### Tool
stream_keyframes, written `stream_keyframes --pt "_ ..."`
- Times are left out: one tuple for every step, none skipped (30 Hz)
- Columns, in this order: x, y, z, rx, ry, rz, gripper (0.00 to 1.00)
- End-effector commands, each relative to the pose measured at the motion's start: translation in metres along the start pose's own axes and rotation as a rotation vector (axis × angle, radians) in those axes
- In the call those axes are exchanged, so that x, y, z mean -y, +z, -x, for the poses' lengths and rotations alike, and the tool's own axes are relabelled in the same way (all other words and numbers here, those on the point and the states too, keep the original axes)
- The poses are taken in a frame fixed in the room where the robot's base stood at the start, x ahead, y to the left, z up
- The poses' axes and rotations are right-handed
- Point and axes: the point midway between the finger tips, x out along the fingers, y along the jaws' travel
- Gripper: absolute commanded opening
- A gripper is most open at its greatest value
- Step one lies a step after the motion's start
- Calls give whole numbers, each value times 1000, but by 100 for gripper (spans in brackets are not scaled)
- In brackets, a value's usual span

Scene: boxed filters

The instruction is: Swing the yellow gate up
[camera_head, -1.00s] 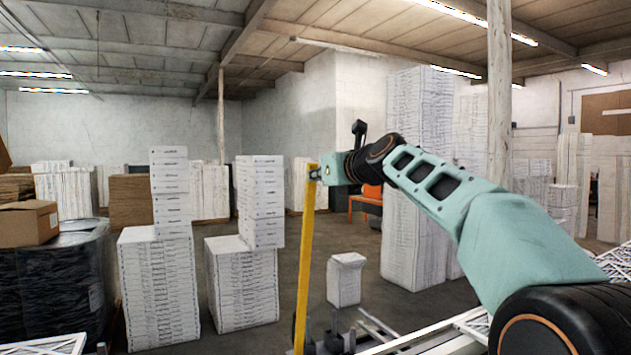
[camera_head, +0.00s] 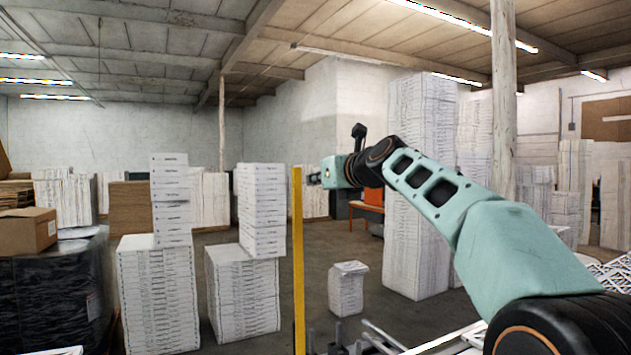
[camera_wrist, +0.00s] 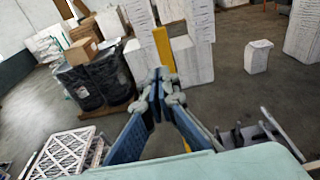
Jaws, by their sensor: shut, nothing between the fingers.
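The yellow gate (camera_head: 298,262) is a narrow bar standing almost upright in the middle of the head view. Its lower end runs out of the picture. My gripper (camera_head: 313,178) is just right of the bar's upper end, with a small gap seen between them in the head view. In the wrist view the gate (camera_wrist: 163,47) shows beyond the fingertips of my gripper (camera_wrist: 165,78), and part of it is hidden behind them. The fingers are together with nothing between them.
Stacks of white boxes (camera_head: 160,295) stand left of the gate, and a tall stack (camera_head: 417,190) stands right of it. A small white stack (camera_head: 347,290) is on the floor nearby. Dark wrapped pallets (camera_wrist: 105,78) stand at the left. White-framed filters (camera_wrist: 68,152) lie near me.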

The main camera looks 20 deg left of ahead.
Motion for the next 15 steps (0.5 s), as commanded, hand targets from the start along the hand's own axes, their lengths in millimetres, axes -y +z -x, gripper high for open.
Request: stream_keyframes --pt "0 0 0 0 0 0 0" --pt "0 0 0 0 0 0 0" --pt "0 0 1 0 0 0 0" --pt "0 0 2 0 0 0 0" --pt "0 1 3 1 0 0 0" --pt "0 1 5 1 0 -1 0" --pt "0 1 8 1 0 0 0" --pt "1 2 10 1 -1 0 0" --pt "2 1 14 0 -2 -1 0" --pt "1 2 18 1 -2 0 0" --pt "1 1 22 0 -1 0 0" --pt "0 1 27 0 -1 0 0" --pt "1 2 32 1 -3 0 0" --pt "1 1 38 1 -3 0 0" --pt "2 1 44 0 -3 0 0"
